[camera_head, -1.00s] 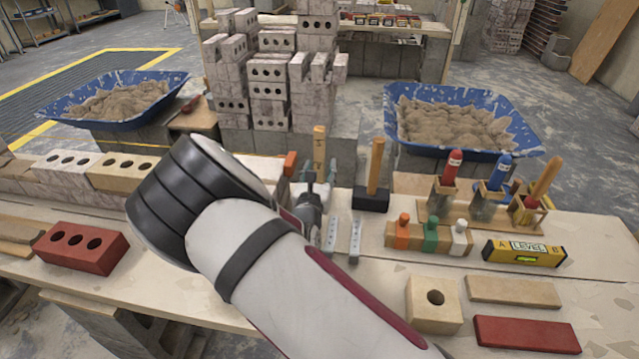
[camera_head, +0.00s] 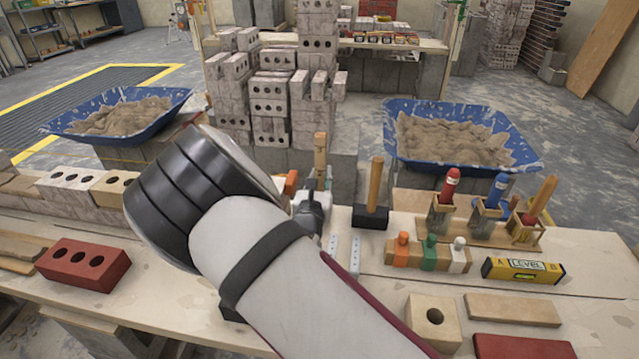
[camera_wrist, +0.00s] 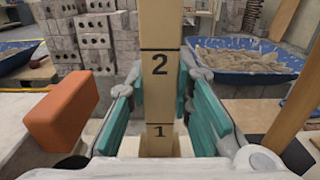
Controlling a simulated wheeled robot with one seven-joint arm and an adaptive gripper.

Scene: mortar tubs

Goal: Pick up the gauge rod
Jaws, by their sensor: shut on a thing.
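The gauge rod (camera_head: 320,152) is an upright, pale wooden rod behind my wrist in the head view. In the wrist view the rod (camera_wrist: 160,85) shows black lines and the numbers 1 and 2. My gripper (camera_wrist: 162,112) has its teal finger pads on either side of it and is shut on it. In the head view my gripper (camera_head: 312,205) is partly hidden by my forearm. The rod's foot is hidden in the head view, and I cannot tell how far it is from the bench.
An orange block (camera_wrist: 62,108) stands close left of my gripper. A mallet (camera_head: 372,215) with a wooden handle stands close right. Farther right are orange, green and white bottles (camera_head: 430,252), a yellow level (camera_head: 523,270) and a tool holder (camera_head: 480,232). A red brick (camera_head: 83,263) lies left.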

